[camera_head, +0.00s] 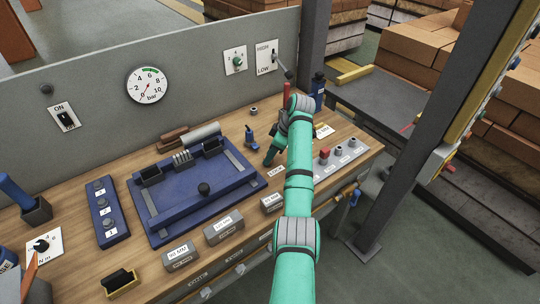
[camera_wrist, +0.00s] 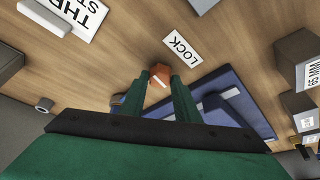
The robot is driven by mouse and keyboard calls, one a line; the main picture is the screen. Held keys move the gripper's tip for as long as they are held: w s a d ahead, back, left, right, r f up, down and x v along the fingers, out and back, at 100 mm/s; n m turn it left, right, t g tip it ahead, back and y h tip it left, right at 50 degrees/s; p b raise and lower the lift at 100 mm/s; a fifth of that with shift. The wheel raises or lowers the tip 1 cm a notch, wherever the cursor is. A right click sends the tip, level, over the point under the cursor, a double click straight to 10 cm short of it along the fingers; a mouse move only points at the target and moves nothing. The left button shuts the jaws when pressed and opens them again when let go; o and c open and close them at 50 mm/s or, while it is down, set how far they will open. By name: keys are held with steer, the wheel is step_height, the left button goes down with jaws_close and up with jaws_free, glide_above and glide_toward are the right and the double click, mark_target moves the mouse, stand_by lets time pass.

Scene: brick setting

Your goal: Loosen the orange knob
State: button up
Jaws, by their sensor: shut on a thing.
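The orange knob (camera_wrist: 158,74) shows in the wrist view, between the tips of my gripper's two green fingers. A white LOCK label (camera_wrist: 182,48) lies on the wood beside it. My gripper (camera_wrist: 158,82) is shut on the knob. In the head view my gripper (camera_head: 269,160) reaches down to the bench top right of the blue fixture, and I cannot make out the knob there. The LOCK label (camera_head: 276,170) shows just below the gripper.
The blue fixture (camera_head: 150,230) with a black ball handle stands left of my gripper. Grey labelled blocks (camera_head: 224,230) line the bench front. A grey strip with a red knob (camera_head: 324,155) is on the right. A gauge (camera_head: 148,85) and switches are on the back panel.

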steer(key=shift+n, duration=0.6)
steer(key=o, duration=1)
steer(key=shift+o, duration=0.2)
steer(key=w+v, duration=0.1)
steer(key=v, duration=0.9)
steer(key=shift+s+d+r, duration=0.25)
steer(key=shift+s+r, duration=0.05)
steer(key=shift+r, duration=0.05)
